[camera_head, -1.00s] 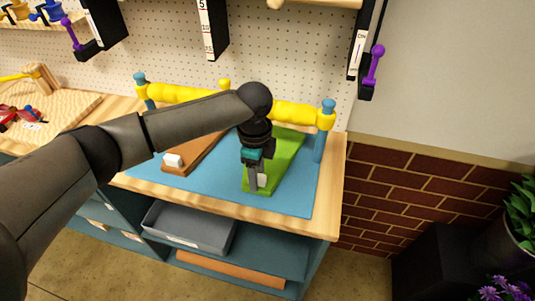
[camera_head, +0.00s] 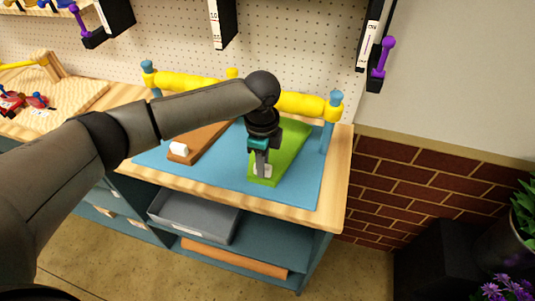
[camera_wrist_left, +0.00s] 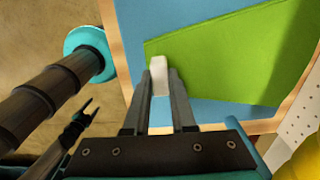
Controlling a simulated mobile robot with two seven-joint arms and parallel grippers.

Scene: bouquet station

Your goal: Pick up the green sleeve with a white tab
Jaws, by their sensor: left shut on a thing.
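The green sleeve (camera_head: 290,150) lies on the blue mat (camera_head: 309,178) on the wooden bench. It also fills the upper right of the left wrist view (camera_wrist_left: 240,55). Its white tab (camera_wrist_left: 159,75) is at the sleeve's near end. My left gripper (camera_head: 262,170) comes down over that near end. In the left wrist view its two fingers (camera_wrist_left: 159,88) stand on either side of the white tab and are shut on it. The sleeve appears to rest on the mat; I cannot tell any lift.
A brown sleeve with a white tab (camera_head: 200,141) lies left of the green one. A yellow roll (camera_head: 298,103) on blue posts runs along the back. A grey tray (camera_head: 195,215) sits on the shelf below. A brick wall (camera_head: 420,185) is at right.

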